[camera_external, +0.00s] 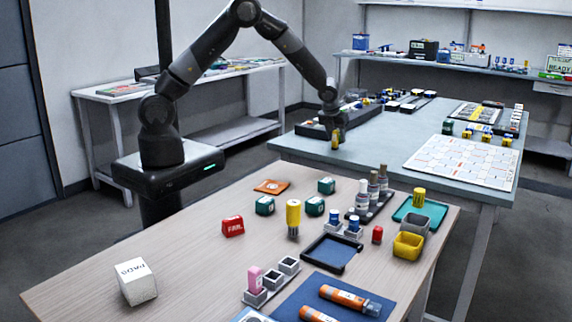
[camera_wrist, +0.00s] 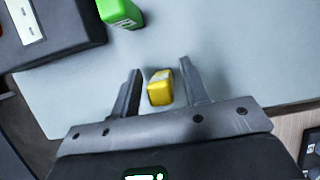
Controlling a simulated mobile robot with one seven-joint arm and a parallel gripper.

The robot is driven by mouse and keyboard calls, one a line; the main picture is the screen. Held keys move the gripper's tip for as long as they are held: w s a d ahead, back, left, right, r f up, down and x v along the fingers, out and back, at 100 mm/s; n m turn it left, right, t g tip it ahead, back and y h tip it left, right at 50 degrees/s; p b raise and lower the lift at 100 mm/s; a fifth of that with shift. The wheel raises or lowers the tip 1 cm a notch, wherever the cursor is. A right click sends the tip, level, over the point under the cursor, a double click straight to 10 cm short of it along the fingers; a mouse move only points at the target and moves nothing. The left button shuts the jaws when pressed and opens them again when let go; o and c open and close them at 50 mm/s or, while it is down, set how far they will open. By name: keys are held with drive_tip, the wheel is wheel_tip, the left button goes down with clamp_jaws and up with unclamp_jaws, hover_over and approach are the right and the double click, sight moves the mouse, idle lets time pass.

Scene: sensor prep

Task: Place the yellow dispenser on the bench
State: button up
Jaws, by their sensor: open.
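A small yellow block-like object, apparently the yellow dispenser (camera_wrist: 160,90), is between my gripper's fingers in the wrist view, with a gap on both sides. It also shows as a small yellow patch (camera_external: 335,145) below my gripper (camera_external: 336,137) in the external view. My gripper (camera_wrist: 160,70) is open, low over the near left part of the grey-blue bench (camera_external: 375,150). The object appears to stand on the bench surface (camera_wrist: 225,60); its base is partly hidden by my gripper.
A dark tray (camera_external: 312,130) and a green block (camera_wrist: 120,12) are close to my gripper. A white printed sheet (camera_external: 462,160) lies right on the bench. The wooden table (camera_external: 190,270) in front holds a yellow-topped bottle (camera_external: 293,213), a dark tray (camera_external: 331,253) and several blocks.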

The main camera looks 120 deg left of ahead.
drive_tip(key=v, duration=1.1)
drive_tip(key=d+r+n+t, duration=0.1)
drive_tip(key=d+r+n, duration=0.3)
drive_tip(key=d, duration=0.6)
drive_tip(key=w+d+r+n+t, duration=0.1)
drive_tip(key=d+r+n, duration=0.1)
drive_tip(key=d+r, duration=0.6)
drive_tip(key=d+r+n+t, duration=0.1)
drive_tip(key=d+r+n, duration=0.25)
drive_tip(key=d, duration=0.75)
drive_tip(key=s+d+r+n+t+h, duration=0.1)
drive_tip(key=s+d+n+h, duration=0.1)
drive_tip(key=s+d+n, duration=0.2)
drive_tip(key=s+d+r+n+t+h, duration=0.1)
drive_tip(key=s+d+n, duration=0.3)
drive_tip(key=s+d, duration=0.6)
drive_tip(key=d+h, duration=0.1)
drive_tip(key=d, duration=0.5)
drive_tip(key=shift+s+d+r+t, duration=0.25)
drive_tip(key=shift+d+r+t, duration=0.05)
drive_tip(key=shift+n, duration=0.25)
